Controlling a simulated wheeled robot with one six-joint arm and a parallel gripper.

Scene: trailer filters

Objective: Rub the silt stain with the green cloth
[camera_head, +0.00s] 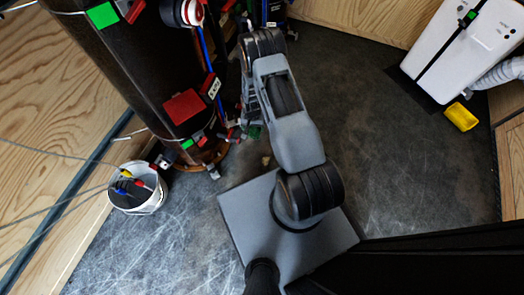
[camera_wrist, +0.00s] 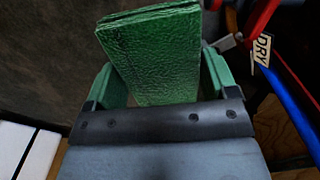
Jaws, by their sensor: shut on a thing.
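The green cloth (camera_wrist: 155,50) is a folded, crinkled pad that fills the middle of the wrist view. My gripper (camera_wrist: 158,78) is shut on it, with one green finger at each side. In the head view my gripper is mostly hidden behind my own arm, beside the foot of the dark tank; a bit of green (camera_head: 254,132) shows there. I cannot make out the silt stain for certain in either view. A dark brown surface lies behind the cloth in the wrist view, and I cannot tell whether the cloth touches it.
The dark cylindrical tank (camera_head: 150,75) with coloured tags and valves stands close on the left. A white bucket (camera_head: 138,198) holds coloured-ended items. A blue hose (camera_wrist: 285,100) and red part crowd the gripper's right. A white unit (camera_head: 445,45) and yellow block (camera_head: 461,116) are right; floor between is clear.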

